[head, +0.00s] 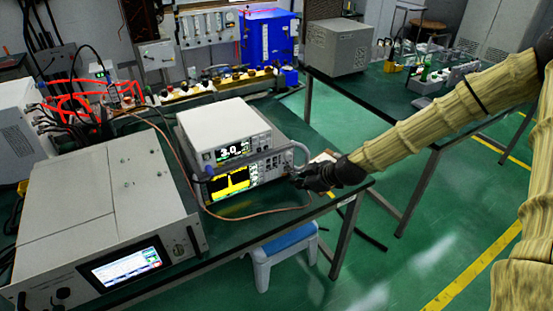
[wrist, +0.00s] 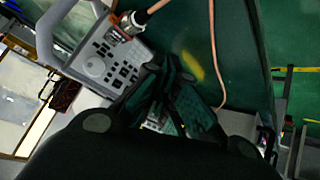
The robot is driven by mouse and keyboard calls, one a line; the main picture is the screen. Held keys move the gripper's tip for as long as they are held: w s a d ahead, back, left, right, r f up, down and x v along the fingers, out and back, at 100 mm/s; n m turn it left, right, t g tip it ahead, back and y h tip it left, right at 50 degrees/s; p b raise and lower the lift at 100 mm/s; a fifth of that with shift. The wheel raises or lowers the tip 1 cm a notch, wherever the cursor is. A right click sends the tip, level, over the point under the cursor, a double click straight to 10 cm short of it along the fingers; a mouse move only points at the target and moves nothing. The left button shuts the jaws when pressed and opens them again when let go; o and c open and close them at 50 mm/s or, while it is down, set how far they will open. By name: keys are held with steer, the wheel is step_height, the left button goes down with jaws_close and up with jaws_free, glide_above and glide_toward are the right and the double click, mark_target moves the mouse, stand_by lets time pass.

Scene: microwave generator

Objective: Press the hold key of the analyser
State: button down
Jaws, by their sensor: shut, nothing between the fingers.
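The analyser (head: 229,186) is the lower unit with a yellow-and-black screen, on the green bench, beneath a white unit (head: 230,148) reading about 3.0. My gripper (head: 297,181) is just right of the analyser's front, near the handle's right end. In the wrist view a grey keypad panel (wrist: 105,62) with a round knob and several dark keys lies up and left of my gripper (wrist: 168,72). The fingers are shut and empty. They appear apart from the keys. I cannot make out which key is hold; labels are too small.
A copper-coloured cable (head: 250,213) runs in front of the analyser and shows beside the fingers in the wrist view (wrist: 211,52). A large grey instrument (head: 100,215) with a screen stands left. A blue-topped stool (head: 283,240) is below the bench edge.

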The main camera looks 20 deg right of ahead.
mark_target(275, 158)
steer(key=shift+a, duration=0.15)
steer(key=w+a+b, duration=0.2)
steer(key=w, duration=0.6)
steer(key=shift+w+a, duration=0.15)
steer(key=shift+w, duration=0.1)
steer(key=shift+w, duration=0.2)
stand_by(1.4)
steer(key=shift+w+a, duration=0.1)
steer(key=shift+w, duration=0.1)
steer(key=shift+w+a+b, duration=0.1)
steer(key=shift+w+b, duration=0.25)
steer(key=shift+b, duration=0.05)
stand_by(0.9)
steer(key=shift+s, duration=0.2)
steer(key=shift+s+d, duration=0.2)
steer(key=shift+s, duration=0.4)
